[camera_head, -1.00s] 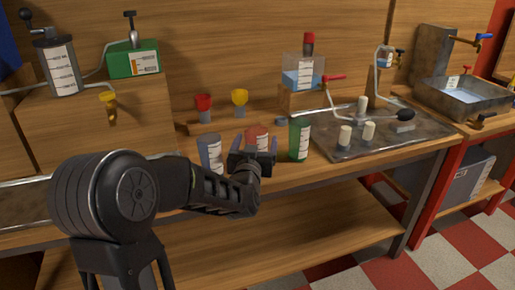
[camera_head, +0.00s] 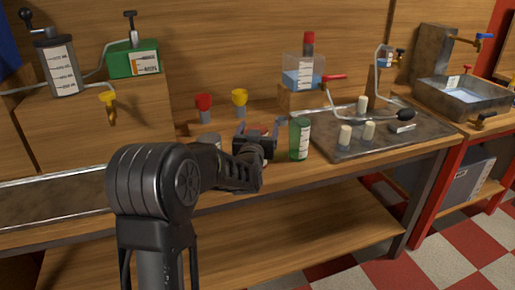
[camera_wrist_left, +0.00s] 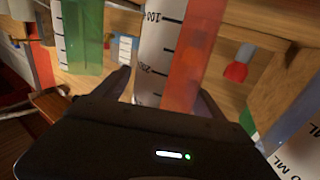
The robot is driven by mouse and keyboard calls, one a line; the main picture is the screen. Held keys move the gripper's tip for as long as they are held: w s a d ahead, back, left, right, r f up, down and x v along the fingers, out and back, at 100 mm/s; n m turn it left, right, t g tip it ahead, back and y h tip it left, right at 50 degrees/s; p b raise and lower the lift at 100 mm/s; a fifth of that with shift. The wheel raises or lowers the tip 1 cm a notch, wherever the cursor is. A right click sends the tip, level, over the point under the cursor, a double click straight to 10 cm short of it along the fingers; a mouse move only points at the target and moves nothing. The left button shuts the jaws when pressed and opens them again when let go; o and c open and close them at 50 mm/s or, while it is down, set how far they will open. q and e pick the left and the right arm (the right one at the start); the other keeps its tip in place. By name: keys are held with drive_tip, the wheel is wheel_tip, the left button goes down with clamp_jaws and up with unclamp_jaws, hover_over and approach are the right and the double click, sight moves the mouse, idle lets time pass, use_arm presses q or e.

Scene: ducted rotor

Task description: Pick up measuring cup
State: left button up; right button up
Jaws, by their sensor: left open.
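A red measuring cup with a white graduated label (camera_wrist_left: 185,60) stands between the fingers of my left gripper in the left wrist view. In the head view the gripper (camera_head: 256,132) covers most of this cup. The gripper is open, with a finger on either side of the cup; I cannot tell whether they touch it. A green measuring cup (camera_head: 299,139) stands just right of the gripper and also shows in the left wrist view (camera_wrist_left: 84,38). A blue cup (camera_wrist_left: 300,140) is at the right of the wrist view, mostly hidden behind my arm in the head view.
A red funnel (camera_head: 204,106) and a yellow funnel (camera_head: 239,101) stand behind the gripper. A metal tray (camera_head: 375,143) with several pale stoppers is to the right. A clear container of blue liquid (camera_head: 304,73) sits on a wooden block behind. Bench space is tight around the cups.

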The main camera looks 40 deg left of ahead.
use_arm(q)
drive_tip(key=shift+c, duration=0.2)
idle(0.4)
clamp_jaws()
idle(0.7)
